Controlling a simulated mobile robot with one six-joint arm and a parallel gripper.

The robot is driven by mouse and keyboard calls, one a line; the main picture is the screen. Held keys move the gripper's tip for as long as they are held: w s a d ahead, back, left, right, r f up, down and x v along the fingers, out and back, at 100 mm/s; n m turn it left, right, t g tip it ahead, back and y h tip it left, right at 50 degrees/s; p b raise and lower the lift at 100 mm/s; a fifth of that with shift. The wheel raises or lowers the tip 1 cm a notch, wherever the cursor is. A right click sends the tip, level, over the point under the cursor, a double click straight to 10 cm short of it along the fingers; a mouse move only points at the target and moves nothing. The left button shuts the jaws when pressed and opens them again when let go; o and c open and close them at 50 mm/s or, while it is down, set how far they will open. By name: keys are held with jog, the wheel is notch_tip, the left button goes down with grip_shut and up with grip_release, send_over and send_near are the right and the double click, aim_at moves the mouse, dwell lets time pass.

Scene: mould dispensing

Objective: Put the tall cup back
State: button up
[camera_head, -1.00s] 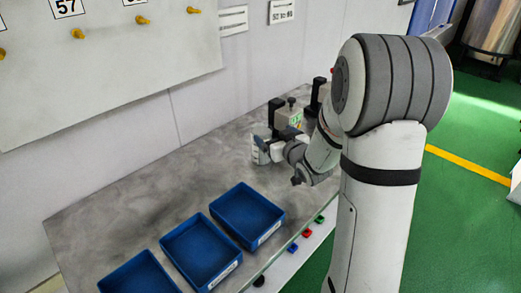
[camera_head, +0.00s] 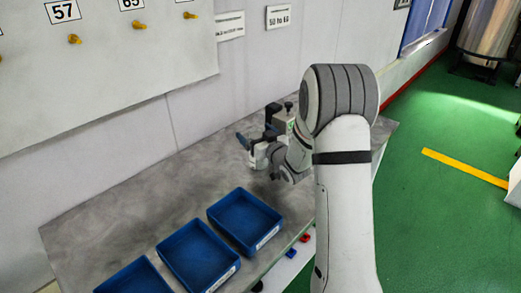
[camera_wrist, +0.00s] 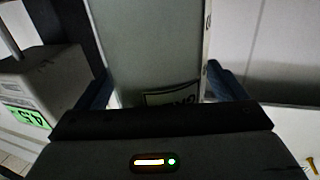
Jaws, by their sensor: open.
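My gripper (camera_head: 255,137) is over the back right part of the grey table (camera_head: 130,205), beside a grey and black dispensing machine (camera_head: 280,118). In the wrist view, its two blue fingers (camera_wrist: 160,86) are spread apart. A pale upright surface with a dark-bordered label near its lower end shows beyond and between them. I cannot tell whether this surface is near the fingers or farther back. I cannot make out the tall cup with certainty in either view.
Three blue trays stand along the table's front left, the nearest to the arm being one tray (camera_head: 245,218). A machine body with a green label (camera_wrist: 27,117) is close on the left in the wrist view. The wall runs behind the table, whose left middle is clear.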

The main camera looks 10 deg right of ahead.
jog(key=shift+c, duration=0.5)
jog(key=c, duration=1.8)
jog(key=shift+r, duration=0.2)
grip_shut()
